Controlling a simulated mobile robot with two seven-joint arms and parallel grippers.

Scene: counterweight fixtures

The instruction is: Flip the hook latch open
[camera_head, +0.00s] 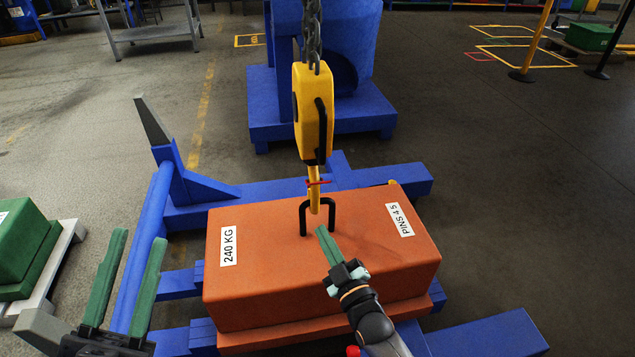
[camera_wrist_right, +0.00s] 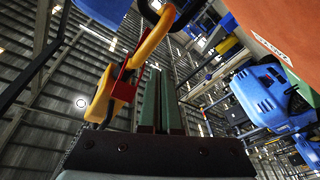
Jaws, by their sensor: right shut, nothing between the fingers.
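A yellow hook block (camera_head: 313,115) hangs on a chain, and its hook (camera_head: 314,195) reaches down at the black lifting loop (camera_head: 303,217) on top of an orange weight (camera_head: 270,225) marked 240 KG. The red latch (camera_head: 319,182) shows as a thin bar at the hook's neck; the red latch also shows in the right wrist view (camera_wrist_right: 124,83), beside the yellow hook (camera_wrist_right: 152,42). Whether the latch is open or closed is unclear. My left gripper (camera_head: 138,238) is open and empty at lower left.
The weight rests on a blue frame (camera_head: 390,180) with an upright post (camera_head: 165,140) at left. A green block (camera_head: 22,240) sits on a white pallet at far left. A blue stand (camera_head: 260,100) is behind the hook.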

